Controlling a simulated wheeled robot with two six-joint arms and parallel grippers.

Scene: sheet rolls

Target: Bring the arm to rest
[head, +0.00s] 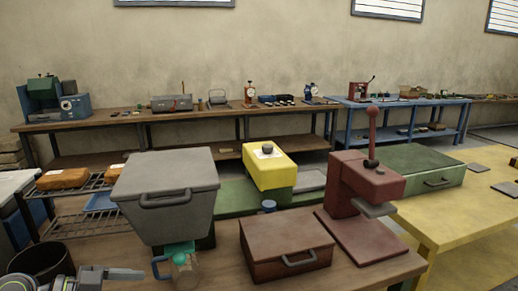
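My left gripper (112,275) shows at the bottom left corner, low in front of the wooden table. Only part of it is in the picture, and one dark finger points to the right. I cannot tell whether it is open or shut, and I see nothing held in it. It is left of a clear jug (186,270) with a teal top, which stands under a grey hopper-like box (165,185) with a handle. A gap separates the finger from the jug. My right gripper is not in view.
A dark red case (287,250) and a dark red lever press (368,180) stand on the wooden table. A black bin (40,262) is beside my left arm. A wire rack (75,222) holds orange packs. A yellow table (460,215) is at right.

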